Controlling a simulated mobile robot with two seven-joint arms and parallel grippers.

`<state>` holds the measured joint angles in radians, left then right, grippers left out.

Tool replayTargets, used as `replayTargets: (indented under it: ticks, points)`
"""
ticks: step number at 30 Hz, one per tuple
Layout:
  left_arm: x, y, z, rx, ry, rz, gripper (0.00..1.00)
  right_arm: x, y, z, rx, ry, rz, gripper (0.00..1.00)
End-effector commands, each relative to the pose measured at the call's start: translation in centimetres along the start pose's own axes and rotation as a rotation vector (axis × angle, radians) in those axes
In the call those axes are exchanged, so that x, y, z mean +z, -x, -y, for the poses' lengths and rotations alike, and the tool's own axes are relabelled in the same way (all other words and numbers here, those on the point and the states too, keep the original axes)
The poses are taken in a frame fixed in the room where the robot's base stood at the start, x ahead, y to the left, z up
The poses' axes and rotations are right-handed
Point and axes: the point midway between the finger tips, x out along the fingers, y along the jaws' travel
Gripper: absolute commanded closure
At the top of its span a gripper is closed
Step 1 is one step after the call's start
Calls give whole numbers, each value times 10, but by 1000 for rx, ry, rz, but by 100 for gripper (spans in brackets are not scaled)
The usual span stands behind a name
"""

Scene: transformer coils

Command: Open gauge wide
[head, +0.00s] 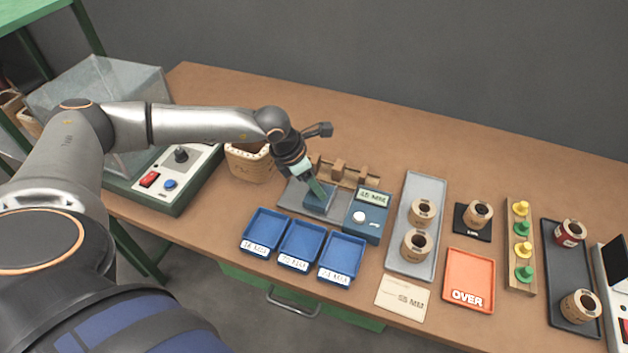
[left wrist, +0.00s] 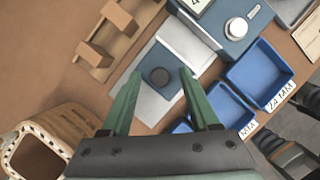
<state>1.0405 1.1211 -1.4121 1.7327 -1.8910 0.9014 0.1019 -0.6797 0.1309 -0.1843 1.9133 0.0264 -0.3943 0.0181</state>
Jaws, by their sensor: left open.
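The gauge has a grey base plate (head: 287,194), a blue sliding block (head: 325,205) on its left part and a blue housing (head: 363,228) at its right. The housing carries a small display reading in MM and a round white knob (head: 358,216). My left gripper (head: 318,192) is at the sliding block, reaching down from above. My right gripper is not in view.
A wooden rack (head: 350,172) stands just behind the gauge. Blue trays (head: 302,244) lie in front, a basket (head: 250,163) and control box (head: 178,190) to the left. A grey tray (head: 411,262) with two coils is to the right, near an orange OVER tray (head: 468,279). The table's back is clear.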

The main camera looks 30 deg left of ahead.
Motion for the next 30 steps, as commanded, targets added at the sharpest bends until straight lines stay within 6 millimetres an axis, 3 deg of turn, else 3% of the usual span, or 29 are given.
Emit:
replayTargets:
  ticks: [8,24,30]
  points:
    - [0,-2,0,0,-1,0,39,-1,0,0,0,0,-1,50]
    - [0,-1,0,-1,0,0,99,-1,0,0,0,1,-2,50]
    - [0,-1,0,-1,0,0,100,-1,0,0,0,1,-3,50]
